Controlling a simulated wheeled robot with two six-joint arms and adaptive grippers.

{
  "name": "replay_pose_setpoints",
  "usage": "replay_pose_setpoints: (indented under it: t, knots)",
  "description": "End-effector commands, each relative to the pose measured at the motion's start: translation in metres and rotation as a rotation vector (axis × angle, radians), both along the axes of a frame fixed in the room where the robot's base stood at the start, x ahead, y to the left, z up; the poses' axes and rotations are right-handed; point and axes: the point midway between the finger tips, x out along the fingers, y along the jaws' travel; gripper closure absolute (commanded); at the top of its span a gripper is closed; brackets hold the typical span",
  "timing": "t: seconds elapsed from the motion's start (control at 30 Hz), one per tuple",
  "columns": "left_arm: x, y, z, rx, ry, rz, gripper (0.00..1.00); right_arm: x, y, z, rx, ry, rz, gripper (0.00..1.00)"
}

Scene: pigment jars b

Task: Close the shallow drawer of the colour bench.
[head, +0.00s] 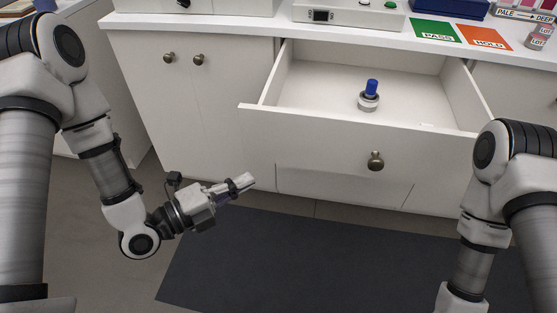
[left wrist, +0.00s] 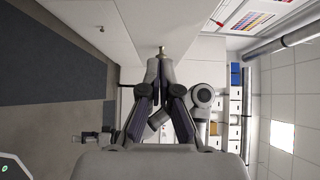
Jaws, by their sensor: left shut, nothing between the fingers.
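The shallow drawer (head: 310,138) of the white colour bench (head: 215,95) stands pulled out, its inside showing. My left gripper (head: 248,181) is shut and empty, in front of the bench and left of the knob, apart from the drawer front.
The worktop carries a green PASS card (head: 436,31), an orange HOLD card (head: 484,38), a white device (head: 345,14) and pots at the right. Cupboard doors with two knobs (head: 183,58) are left of the drawer. A dark mat (head: 290,265) covers clear floor in front.

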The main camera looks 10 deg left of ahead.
Motion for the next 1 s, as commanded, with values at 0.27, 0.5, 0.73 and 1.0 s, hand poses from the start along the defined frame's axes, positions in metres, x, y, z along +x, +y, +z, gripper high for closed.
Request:
replay_pose_setpoints:
  t: [0.27,0.5,0.73,1.0]
  knots:
    - [0.025,-0.026,-0.012,0.005,-0.008,-0.007,1.00,-0.001,0.000,-0.059,0.000,0.002,0.001,0.42]
    - [0.055,-0.057,-0.002,0.010,-0.004,-0.005,1.00,-0.002,0.001,-0.087,0.000,0.003,0.002,0.42]
    - [0.093,-0.066,0.000,-0.001,-0.002,0.001,1.00,-0.001,0.001,-0.086,0.000,0.001,0.001,0.42]
    - [0.105,-0.066,-0.001,0.000,0.001,0.000,1.00,-0.001,0.001,-0.086,0.000,0.002,0.001,0.42]
